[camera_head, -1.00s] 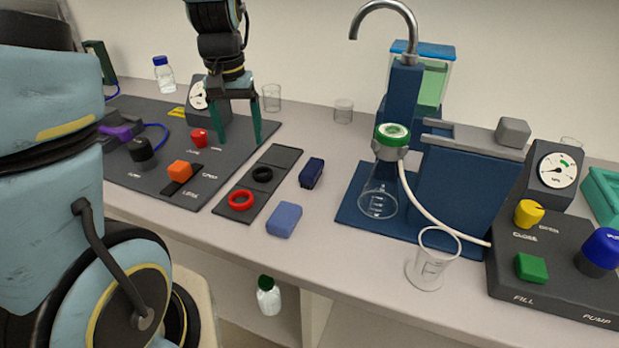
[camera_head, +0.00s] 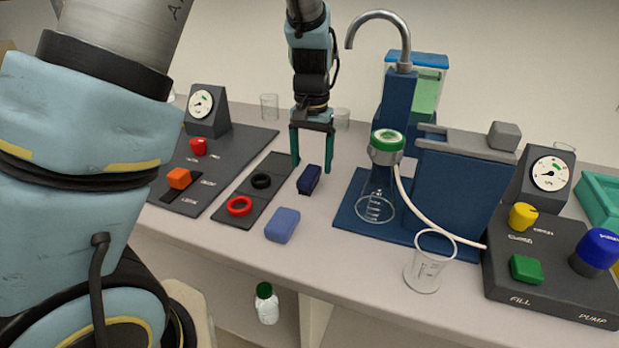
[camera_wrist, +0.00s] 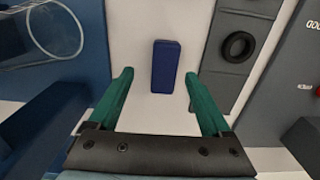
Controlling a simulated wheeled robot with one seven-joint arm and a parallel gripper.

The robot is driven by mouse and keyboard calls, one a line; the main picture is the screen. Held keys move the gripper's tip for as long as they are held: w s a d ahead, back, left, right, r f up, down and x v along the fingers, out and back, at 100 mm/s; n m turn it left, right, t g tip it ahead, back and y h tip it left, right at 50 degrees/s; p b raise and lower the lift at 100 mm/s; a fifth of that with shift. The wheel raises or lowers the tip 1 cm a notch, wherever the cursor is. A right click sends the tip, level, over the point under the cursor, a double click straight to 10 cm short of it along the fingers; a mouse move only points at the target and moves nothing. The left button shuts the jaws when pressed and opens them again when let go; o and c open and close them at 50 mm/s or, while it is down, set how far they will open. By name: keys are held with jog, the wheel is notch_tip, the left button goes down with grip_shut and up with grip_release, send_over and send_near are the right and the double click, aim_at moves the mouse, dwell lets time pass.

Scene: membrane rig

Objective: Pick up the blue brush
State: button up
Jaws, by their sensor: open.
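A dark blue block (camera_head: 309,180), which I take for the blue brush, lies on the bench between the black strip with rings and the blue rig base. My gripper (camera_head: 311,165) is open and points down with green fingers just above and behind it in the head view. In the wrist view the dark blue block (camera_wrist: 165,66) lies ahead, between the lines of the open fingertips (camera_wrist: 158,73), with bare bench on both sides. The fingers do not appear to touch it. Its bristles cannot be made out.
A lighter blue block (camera_head: 282,225) lies nearer the bench front. The black strip (camera_head: 235,188) with a red and a black ring is to the left. The blue rig (camera_head: 460,190) with a flask (camera_head: 376,205) stands to the right, and a beaker (camera_head: 428,265) stands in front.

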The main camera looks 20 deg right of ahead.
aim_at(309, 174)
jog(key=shift+w+a+f+p, duration=0.15)
jog(key=shift+f+p, duration=0.35)
jog(key=shift+f, duration=0.8)
jog(key=shift+w+a+f+p, duration=0.1)
jog(key=shift+f+p, duration=0.4)
jog(key=shift+f, duration=0.75)
grip_shut()
